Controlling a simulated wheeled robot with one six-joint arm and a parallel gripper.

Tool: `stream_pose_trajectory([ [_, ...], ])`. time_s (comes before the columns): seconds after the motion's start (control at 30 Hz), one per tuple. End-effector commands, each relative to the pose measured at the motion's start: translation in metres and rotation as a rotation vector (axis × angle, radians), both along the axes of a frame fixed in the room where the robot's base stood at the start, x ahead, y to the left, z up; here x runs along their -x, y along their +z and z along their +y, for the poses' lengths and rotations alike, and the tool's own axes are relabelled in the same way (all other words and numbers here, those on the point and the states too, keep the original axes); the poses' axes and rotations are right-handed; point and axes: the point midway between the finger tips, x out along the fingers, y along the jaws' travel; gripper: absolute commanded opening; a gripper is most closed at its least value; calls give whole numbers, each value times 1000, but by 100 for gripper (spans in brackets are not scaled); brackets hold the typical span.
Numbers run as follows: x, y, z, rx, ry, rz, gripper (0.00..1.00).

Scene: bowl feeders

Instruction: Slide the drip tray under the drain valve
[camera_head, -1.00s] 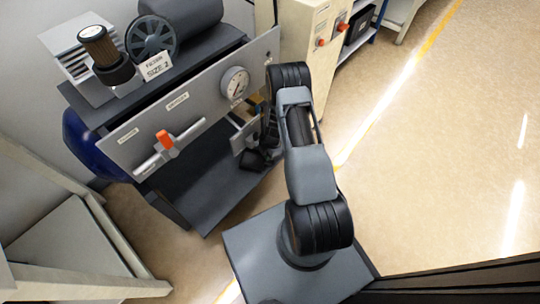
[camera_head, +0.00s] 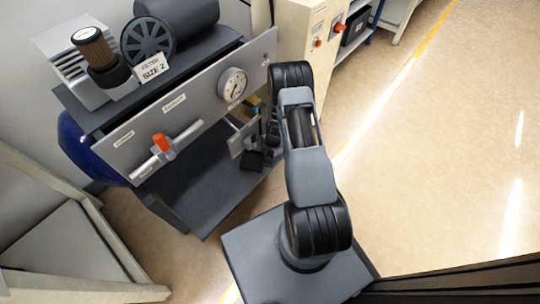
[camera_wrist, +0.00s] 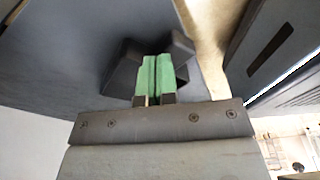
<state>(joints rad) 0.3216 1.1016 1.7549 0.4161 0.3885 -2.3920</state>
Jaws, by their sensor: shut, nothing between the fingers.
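A valve with an orange handle (camera_head: 161,143) sits on a pale horizontal pipe on the front panel of the machine, in the head view. I take it to be the drain valve. I cannot make out the drip tray for certain in either view. My gripper (camera_head: 251,161) is low at the right end of the machine's dark lower shelf, right of the valve and partly hidden by my arm. In the wrist view my gripper (camera_wrist: 155,68) has its green pads pressed together with nothing between them. Dark parts flank the pads.
The dark lower shelf (camera_head: 195,185) is largely bare below the panel. A gauge (camera_head: 232,84) sits on the panel's right. A filter (camera_head: 93,48) and a motor (camera_head: 185,14) stand on top. A pale table frame (camera_head: 65,240) is at lower left. Open floor (camera_head: 440,150) lies right.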

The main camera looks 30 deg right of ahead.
Motion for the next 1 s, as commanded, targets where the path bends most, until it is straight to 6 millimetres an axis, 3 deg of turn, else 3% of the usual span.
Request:
stream_pose_trajectory([
  [0.2, -2, -5, -1, 3, 1, -2, 0],
  [0.7, -12, 0, -96, 2, -1, -2, 0],
  [1.0, -14, 0, -118, 1, 0, -1, 0],
])
